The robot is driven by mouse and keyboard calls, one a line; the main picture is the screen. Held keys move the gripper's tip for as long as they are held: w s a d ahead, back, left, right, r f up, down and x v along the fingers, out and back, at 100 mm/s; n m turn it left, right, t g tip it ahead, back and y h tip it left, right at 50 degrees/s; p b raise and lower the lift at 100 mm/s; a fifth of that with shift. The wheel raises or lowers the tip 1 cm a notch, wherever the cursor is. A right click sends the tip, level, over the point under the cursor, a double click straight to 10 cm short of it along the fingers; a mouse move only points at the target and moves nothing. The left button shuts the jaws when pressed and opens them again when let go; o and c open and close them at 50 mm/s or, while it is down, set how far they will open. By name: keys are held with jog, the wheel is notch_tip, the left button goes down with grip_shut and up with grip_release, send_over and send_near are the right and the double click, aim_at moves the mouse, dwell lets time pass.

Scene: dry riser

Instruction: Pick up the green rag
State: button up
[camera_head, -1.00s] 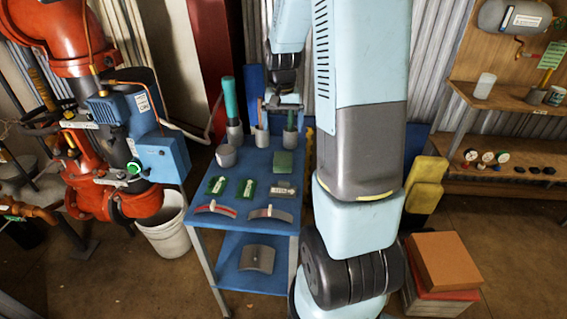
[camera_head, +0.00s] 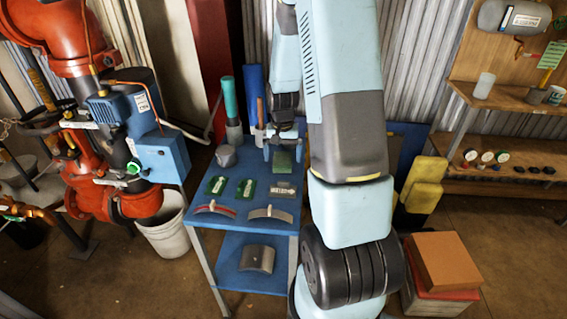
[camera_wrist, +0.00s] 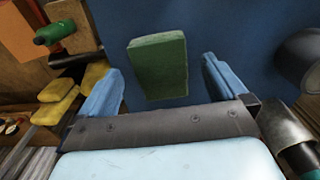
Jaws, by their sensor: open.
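The green rag (camera_head: 284,160) is a small flat green block lying on the blue table top (camera_head: 258,167), toward its back right. In the wrist view the rag (camera_wrist: 158,66) lies between my two blue fingers, apart from both. My gripper (camera_head: 283,153) is open and empty, low over the rag from the far side. The gripper also shows in the wrist view (camera_wrist: 160,85), its fingers on either side of the rag. The rag's far part is partly hidden by my gripper in the head view.
A grey cup (camera_head: 226,156) stands to the rag's left, and a holder with a green-topped tool (camera_head: 231,105) stands behind it. Labelled green tags (camera_head: 216,186) and curved pieces (camera_head: 270,213) lie nearer the table's front.

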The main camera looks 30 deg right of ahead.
aim_at(283, 162)
jog(key=shift+f, duration=1.3)
jog(key=c, duration=1.1)
jog(key=shift+r, duration=0.1)
jog(key=shift+c, duration=0.2)
